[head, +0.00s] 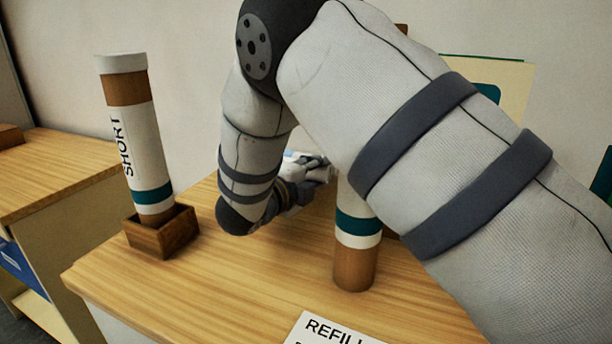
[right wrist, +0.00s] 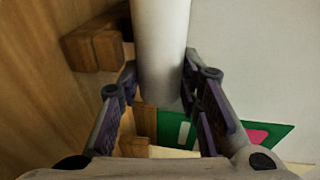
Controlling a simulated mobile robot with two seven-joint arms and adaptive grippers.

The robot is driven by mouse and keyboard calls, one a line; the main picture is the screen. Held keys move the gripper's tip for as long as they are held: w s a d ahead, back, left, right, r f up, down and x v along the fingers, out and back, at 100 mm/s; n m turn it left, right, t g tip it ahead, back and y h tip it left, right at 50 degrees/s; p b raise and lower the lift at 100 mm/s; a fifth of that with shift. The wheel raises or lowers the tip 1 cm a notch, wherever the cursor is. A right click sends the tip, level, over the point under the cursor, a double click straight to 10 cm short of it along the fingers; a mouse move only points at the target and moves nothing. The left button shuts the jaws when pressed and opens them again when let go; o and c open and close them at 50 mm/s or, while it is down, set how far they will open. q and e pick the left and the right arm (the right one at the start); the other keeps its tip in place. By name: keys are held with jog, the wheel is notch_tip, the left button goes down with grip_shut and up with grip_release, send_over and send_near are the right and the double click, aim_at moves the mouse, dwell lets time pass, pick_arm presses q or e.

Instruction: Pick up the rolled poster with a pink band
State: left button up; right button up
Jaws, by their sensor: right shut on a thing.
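My right gripper (head: 318,170) shows partly behind my forearm in the head view. In the right wrist view its two fingers (right wrist: 165,100) are shut on a plain white roll (right wrist: 160,40). No pink band shows on the visible part of this roll. A brown tube with a white label and teal band (head: 357,228) is beside the gripper in the head view, its upper part hidden by my arm. I cannot tell whether it and the white roll are the same thing. My left gripper is out of view.
A similar tube marked SHORT (head: 138,140) leans slightly in a wooden holder (head: 160,238) on the wooden table (head: 220,300). A REFILL sign (head: 325,332) lies at the front. In the wrist view are wooden blocks (right wrist: 95,50) and a green panel with a pink patch (right wrist: 232,138).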

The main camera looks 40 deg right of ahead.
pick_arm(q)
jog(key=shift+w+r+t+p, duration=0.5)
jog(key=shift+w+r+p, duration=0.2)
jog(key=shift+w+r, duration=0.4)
pick_arm(e)
notch_tip(320, 180, up, 27)
